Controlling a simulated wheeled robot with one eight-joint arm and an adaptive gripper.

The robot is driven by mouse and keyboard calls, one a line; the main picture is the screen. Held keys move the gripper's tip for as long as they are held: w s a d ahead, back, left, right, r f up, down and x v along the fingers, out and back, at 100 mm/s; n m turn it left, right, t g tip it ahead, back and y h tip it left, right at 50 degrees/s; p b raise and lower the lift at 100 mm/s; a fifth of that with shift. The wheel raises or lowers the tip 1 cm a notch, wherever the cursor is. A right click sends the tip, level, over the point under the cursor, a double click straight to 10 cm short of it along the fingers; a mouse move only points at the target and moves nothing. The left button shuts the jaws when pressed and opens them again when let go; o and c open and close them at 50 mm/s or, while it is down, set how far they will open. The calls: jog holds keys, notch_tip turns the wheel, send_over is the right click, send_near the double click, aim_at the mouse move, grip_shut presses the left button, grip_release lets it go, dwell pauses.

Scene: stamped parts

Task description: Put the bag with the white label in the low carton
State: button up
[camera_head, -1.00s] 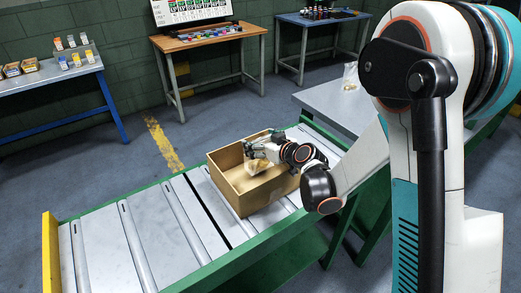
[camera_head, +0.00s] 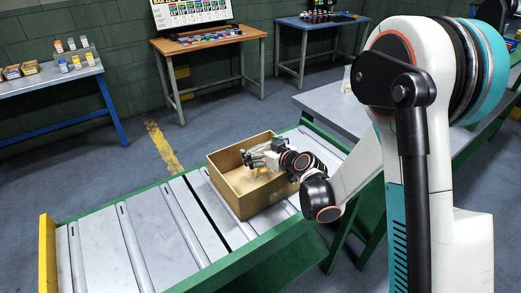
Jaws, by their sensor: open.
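The low brown carton (camera_head: 224,187) stands open on the roller conveyor. My gripper (camera_head: 249,158) is open over the carton, near its far left part. A pale, clear-looking bag (camera_head: 262,173) shows faintly inside the carton below my gripper. It is partly hidden by the gripper, and no label can be made out on it. Another clear bag (camera_head: 346,79) stands on the grey table at the right, partly hidden by my arm; its label cannot be read.
The roller conveyor (camera_head: 145,235) is bare to the left of the carton, with a yellow end plate (camera_head: 47,255). The grey table (camera_head: 330,103) stands behind my arm. Benches with small parts line the back wall, clear of the carton.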

jog(key=shift+r, duration=0.1)
jog(key=shift+r, duration=0.15)
jog(key=s+d+r+m+g+h+p, duration=0.1)
jog(key=s+d+r, duration=0.4)
jog(key=s, duration=0.6)
jog(key=s+d+r+m+g+h+p, duration=0.1)
jog(key=s+d+r+m+g+h, duration=0.1)
jog(key=s+d, duration=0.6)
jog(key=s+d+r+m+g+h+p, duration=0.1)
jog(key=s+d+r+m+h, duration=0.2)
jog(key=s, duration=1.3)
jog(key=d+r+h, duration=0.1)
jog(key=d+r, duration=0.2)
jog(key=r, duration=0.2)
jog(key=shift+d+r+m+h, duration=0.3)
jog(key=shift+d+m+h, duration=0.05)
jog(key=shift+m+h, duration=0.05)
